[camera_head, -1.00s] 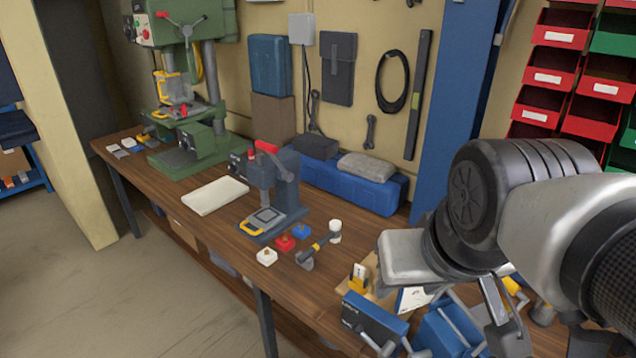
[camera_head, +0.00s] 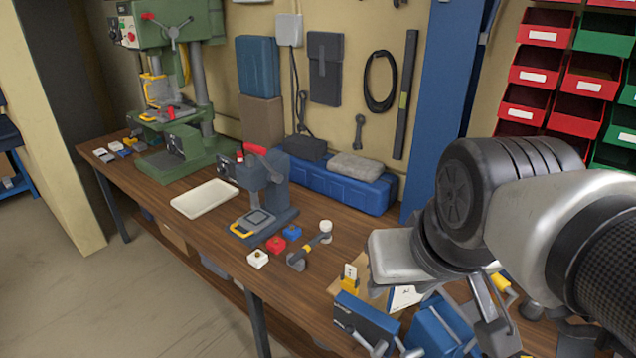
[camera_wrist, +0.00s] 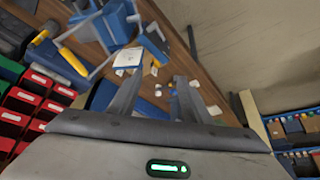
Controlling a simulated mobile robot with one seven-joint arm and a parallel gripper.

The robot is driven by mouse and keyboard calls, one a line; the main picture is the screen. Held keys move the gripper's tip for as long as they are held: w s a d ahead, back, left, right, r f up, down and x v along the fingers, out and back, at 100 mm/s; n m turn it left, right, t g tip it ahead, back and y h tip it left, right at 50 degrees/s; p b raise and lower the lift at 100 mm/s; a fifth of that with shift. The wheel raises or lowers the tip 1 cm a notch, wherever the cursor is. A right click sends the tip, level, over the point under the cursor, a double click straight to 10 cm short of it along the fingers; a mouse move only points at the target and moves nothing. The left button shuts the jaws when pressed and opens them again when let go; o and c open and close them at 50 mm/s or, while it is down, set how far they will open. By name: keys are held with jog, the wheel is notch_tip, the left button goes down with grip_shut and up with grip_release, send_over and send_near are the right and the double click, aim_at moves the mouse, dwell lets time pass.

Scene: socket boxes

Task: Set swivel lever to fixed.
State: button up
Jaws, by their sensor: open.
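A small lever (camera_head: 312,247) with a dark arm, a yellow band and a round white knob (camera_head: 326,226) stands on the wooden bench; I cannot tell whether it is the swivel lever. Blue metal devices (camera_head: 367,322) with bare metal bars stand at the bench's near end, partly hidden by my arm; a blue part also shows in the wrist view (camera_wrist: 117,22). No marking reading "fixed" is legible. My gripper (camera_wrist: 157,80) is open and empty, its two dark fingers spread, above the bench and apart from these things.
A small press (camera_head: 262,190) with a red handle stands behind white, red and blue blocks (camera_head: 276,244). A white tray (camera_head: 204,198), a blue case (camera_head: 335,184) and a green drill press (camera_head: 180,155) are farther back. A blue post (camera_head: 440,110) and red bins (camera_head: 538,68) stand at right.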

jog(key=shift+c, duration=1.2)
jog(key=shift+w+a+f, duration=0.1)
jog(key=shift+w+f, duration=0.1)
jog(key=shift+w, duration=0.05)
jog(key=shift+c, duration=0.8)
jog(key=n+g+h+b, duration=0.1)
jog(key=n+g+b, duration=0.25)
jog(key=n, duration=0.45)
send_over(354, 331)
jog(key=s+a, duration=0.2)
jog(key=s+a+f+x, duration=0.1)
jog(key=s+x, duration=0.2)
jog(key=x, duration=1.2)
jog(key=shift+n+g, duration=0.3)
jog(key=shift+g, duration=0.05)
jog(key=f, duration=0.5)
jog(key=w+d+f+b, duration=0.1)
jog(key=f, duration=0.5)
jog(key=w+f, duration=0.1)
jog(key=f, duration=0.4)
jog(key=shift+w+d+f, duration=0.1)
jog(key=shift+d+f, duration=0.2)
jog(key=shift+f, duration=0.1)
grip_shut()
